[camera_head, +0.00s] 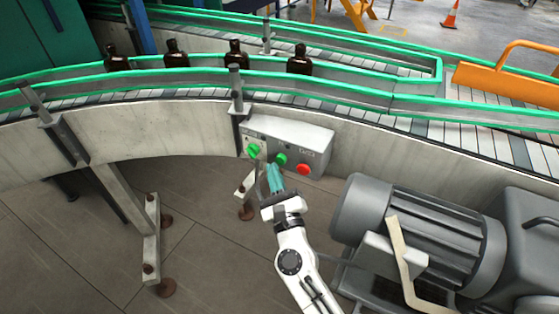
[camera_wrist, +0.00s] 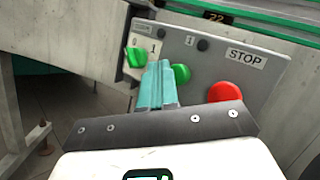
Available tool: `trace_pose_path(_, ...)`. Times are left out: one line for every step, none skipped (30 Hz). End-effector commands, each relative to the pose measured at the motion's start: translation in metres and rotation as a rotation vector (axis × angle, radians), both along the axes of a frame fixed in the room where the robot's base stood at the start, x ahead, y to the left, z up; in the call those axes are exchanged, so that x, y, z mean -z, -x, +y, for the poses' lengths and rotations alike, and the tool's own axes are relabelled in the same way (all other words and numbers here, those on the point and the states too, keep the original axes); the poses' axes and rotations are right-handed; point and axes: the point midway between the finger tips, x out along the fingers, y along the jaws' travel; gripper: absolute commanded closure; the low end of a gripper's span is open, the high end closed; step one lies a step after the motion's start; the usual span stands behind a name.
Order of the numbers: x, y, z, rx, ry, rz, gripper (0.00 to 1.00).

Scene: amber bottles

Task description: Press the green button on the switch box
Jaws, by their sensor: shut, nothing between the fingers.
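The grey switch box (camera_head: 312,135) is mounted on the side of the conveyor; its face also fills the middle of the wrist view (camera_wrist: 205,60). The round green button (camera_head: 282,159) is in the middle of its face and shows in the wrist view (camera_wrist: 182,74) just right of my fingers. A green rotary knob (camera_wrist: 136,57) is to the left, and a red button (camera_wrist: 225,92) under a STOP label is to the right. My gripper (camera_head: 270,168) is shut and empty, its teal fingers pointing at the box between knob and green button. Whether the fingertips touch the box I cannot tell.
A large grey motor (camera_head: 415,225) stands to the right of my arm. The curved conveyor (camera_head: 160,112) with green rails runs behind the box and carries several brown bottles (camera_head: 236,54). A metal support leg (camera_head: 125,195) stands at the left; the floor between is open.

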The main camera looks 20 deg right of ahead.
Motion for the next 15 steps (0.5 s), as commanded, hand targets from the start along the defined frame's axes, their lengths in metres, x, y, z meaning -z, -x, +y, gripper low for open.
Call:
trace_pose_path(0.0,-0.0003,-0.0003,0.0,0.0,0.0,1.0)
trace_pose_path(0.0,-0.0005,-0.0006,0.0,0.0,0.0,1.0)
trace_pose_path(0.0,-0.0011,-0.0011,0.0,0.0,0.0,1.0)
trace_pose_path(0.0001,-0.0018,-0.0016,0.0,0.0,0.0,1.0)
trace_pose_path(0.0001,-0.0025,-0.0022,0.0,0.0,0.0,1.0)
trace_pose_path(0.0001,-0.0035,-0.0032,0.0,0.0,-0.001,1.0)
trace_pose_path(0.0001,-0.0042,-0.0039,0.0,0.0,-0.001,1.0)
trace_pose_path(0.0,-0.0049,-0.0047,0.0,0.0,0.0,1.0)
trace_pose_path(-0.0001,-0.0055,-0.0054,0.0,0.0,0.0,1.0)
trace_pose_path(-0.0001,-0.0058,-0.0059,0.0,0.0,0.0,1.0)
trace_pose_path(-0.0002,-0.006,-0.0061,0.0,0.0,0.0,1.0)
trace_pose_path(-0.0003,-0.0061,-0.0062,0.0,0.0,0.0,1.0)
trace_pose_path(-0.0004,-0.0061,-0.0062,0.0,0.0,0.0,1.0)
trace_pose_path(-0.0003,-0.006,-0.0062,0.0,0.0,0.0,1.0)
trace_pose_path(-0.0004,-0.006,-0.0061,0.0,0.0,0.0,1.0)
